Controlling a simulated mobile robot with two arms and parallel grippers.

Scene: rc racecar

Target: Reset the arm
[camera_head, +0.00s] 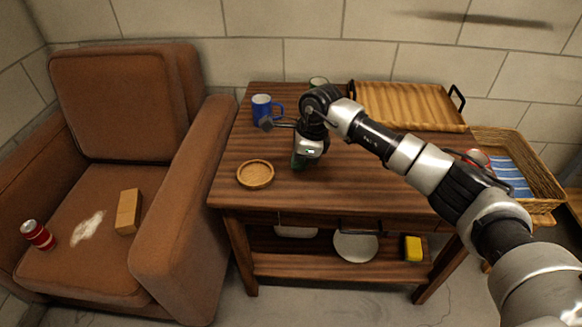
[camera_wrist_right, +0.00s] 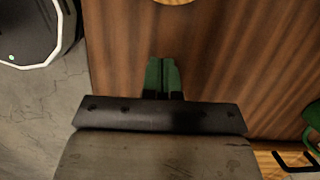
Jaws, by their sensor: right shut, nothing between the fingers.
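My right arm reaches in from the right over the wooden table (camera_head: 340,190). Its gripper (camera_head: 302,160) points down above the table top, to the right of the round tan coaster (camera_head: 255,174). In the right wrist view the two green fingertips (camera_wrist_right: 162,75) are together with nothing between them, over bare wood. Part of the coaster (camera_wrist_right: 172,1) shows at the top edge of that view. My left gripper is in neither view.
A blue mug (camera_head: 262,108), a partly hidden cup (camera_head: 318,82) and a handled wooden tray (camera_head: 405,106) stand at the table's back. A wicker basket (camera_head: 548,178) is at the right. A brown armchair (camera_head: 178,240) stands left. The table's front middle is clear.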

